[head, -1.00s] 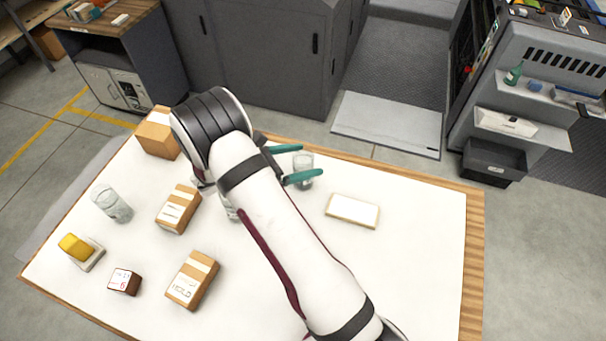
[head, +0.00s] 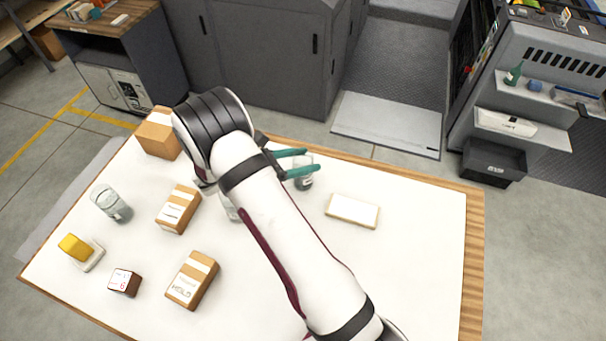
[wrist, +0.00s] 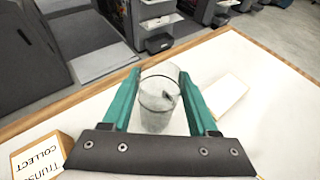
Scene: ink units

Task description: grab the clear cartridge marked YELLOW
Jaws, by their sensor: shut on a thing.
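My gripper (head: 311,161) has its two teal fingers shut on a clear cartridge (head: 304,183) near the back edge of the table. In the wrist view the cartridge (wrist: 155,112) stands between the fingers (wrist: 160,72), see-through with a dark rim and a small dark mark inside. No word can be read on it. A second clear cartridge (head: 111,204) stands at the table's left. A third clear thing (head: 229,207) is mostly hidden behind my arm. No YELLOW marking is legible on any of them.
Cardboard boxes stand at the back left (head: 158,136), centre left (head: 178,210) and front (head: 192,281). A white pad (head: 352,211) lies right of the held cartridge. A yellow block (head: 74,247) and a small red-brown calendar block (head: 124,282) are at front left. The table's right side is clear.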

